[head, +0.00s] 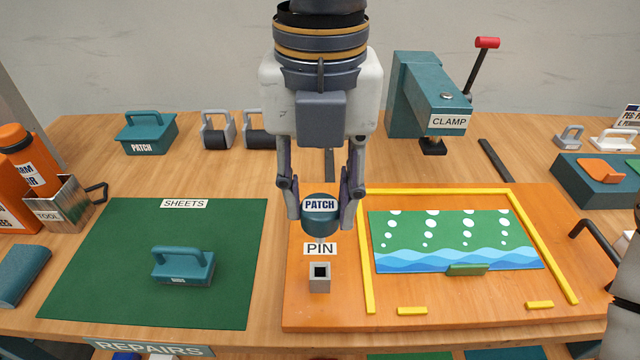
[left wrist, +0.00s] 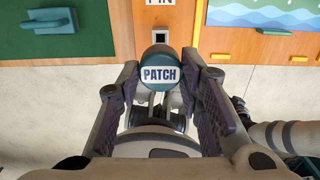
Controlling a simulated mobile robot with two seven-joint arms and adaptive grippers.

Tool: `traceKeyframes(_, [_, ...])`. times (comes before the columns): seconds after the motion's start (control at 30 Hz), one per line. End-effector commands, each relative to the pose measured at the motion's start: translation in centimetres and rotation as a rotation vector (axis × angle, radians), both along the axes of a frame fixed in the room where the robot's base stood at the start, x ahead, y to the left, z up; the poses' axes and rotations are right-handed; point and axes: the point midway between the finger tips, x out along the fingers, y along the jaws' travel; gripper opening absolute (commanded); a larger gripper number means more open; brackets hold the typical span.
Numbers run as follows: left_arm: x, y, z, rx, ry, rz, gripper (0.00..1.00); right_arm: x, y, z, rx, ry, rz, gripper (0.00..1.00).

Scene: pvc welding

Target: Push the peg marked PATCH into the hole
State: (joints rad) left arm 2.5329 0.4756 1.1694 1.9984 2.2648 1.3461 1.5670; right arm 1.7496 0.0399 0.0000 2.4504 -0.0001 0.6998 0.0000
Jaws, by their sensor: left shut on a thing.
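The peg marked PATCH (head: 320,228) has a round teal head with a white label. My left gripper (head: 323,218) is shut on it, one finger on each side. The peg's head also shows between the fingers in the left wrist view (left wrist: 160,76). The hole (head: 320,272) is the square dark opening of a small grey block on the orange board, just in front of the PIN label (head: 320,249). It also shows in the left wrist view (left wrist: 159,36). The peg appears above the board, apart from the hole; its lower end is mostly hidden.
The orange board (head: 460,308) carries yellow strips and a green-and-blue wave sheet (head: 455,240). On the left, a teal handled block (head: 183,266) sits on the green SHEETS mat (head: 100,290). A teal clamp (head: 420,95) stands behind. The board around the hole is clear.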

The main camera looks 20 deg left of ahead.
Motion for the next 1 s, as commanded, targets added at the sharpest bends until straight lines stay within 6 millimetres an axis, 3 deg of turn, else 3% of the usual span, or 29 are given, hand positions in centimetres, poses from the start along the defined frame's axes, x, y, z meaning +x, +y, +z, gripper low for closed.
traceKeyframes(0.43, [0.0, 0.0, -4.8, 0.002, 0.002, -0.001, 0.0, 0.0, 0.0, 0.0, 0.0, -0.001, 0.0, 0.4])
traceKeyframes(1.0, [0.0, 0.0, -5.3, 0.001, 0.001, -0.001, 0.0, 0.0, 0.0, 0.0, 0.0, -0.001, 0.0, 0.4])
